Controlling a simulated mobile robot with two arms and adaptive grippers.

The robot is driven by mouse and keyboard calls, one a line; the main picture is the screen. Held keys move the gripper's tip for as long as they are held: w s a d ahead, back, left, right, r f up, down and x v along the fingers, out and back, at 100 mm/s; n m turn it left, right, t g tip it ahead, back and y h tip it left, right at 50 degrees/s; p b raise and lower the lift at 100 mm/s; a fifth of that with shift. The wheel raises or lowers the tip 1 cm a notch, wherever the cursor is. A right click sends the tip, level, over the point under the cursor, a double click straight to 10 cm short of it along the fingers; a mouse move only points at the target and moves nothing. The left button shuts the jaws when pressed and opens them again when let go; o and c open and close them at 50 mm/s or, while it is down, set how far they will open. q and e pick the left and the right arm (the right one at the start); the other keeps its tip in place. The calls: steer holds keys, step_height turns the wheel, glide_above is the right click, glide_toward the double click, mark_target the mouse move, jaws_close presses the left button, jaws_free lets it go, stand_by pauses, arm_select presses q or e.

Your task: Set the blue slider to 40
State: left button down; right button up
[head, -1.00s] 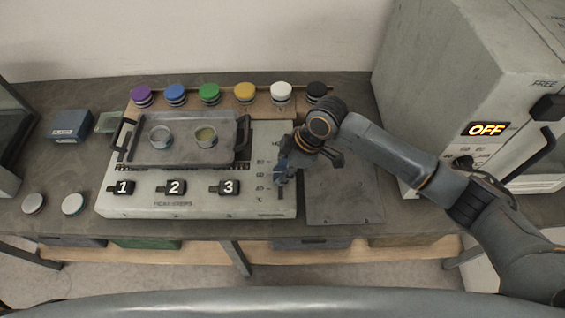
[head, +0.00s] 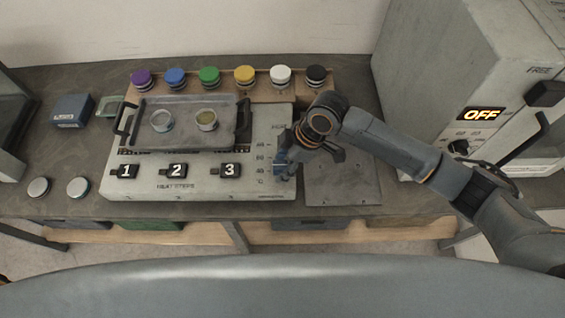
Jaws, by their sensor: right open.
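The grey heating panel (head: 200,190) stands on the bench, with a vertical temperature scale (head: 260,157) at its right end. The scale's small numbers are too blurred to read surely. The blue slider (head: 280,160) shows partly beside the scale, against my right gripper's fingers. My right gripper (head: 286,160) is open and points down at the slider; its fingers hide part of the slider and its slot. I cannot tell whether they touch it, or its exact setting. My left gripper is not in view.
A dark tray (head: 185,142) with two small dishes lies on the panel, behind the numbered levers 1, 2 and 3 (head: 230,171). Several coloured-lid jars (head: 209,76) line the back. A large cabinet showing OFF (head: 485,115) stands right. A flat grey plate (head: 340,187) lies under my right arm.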

steer(key=v, duration=1.1)
steer(key=shift+r, duration=0.3)
steer(key=shift+s+d, duration=0.1)
steer(key=shift+d, duration=0.05)
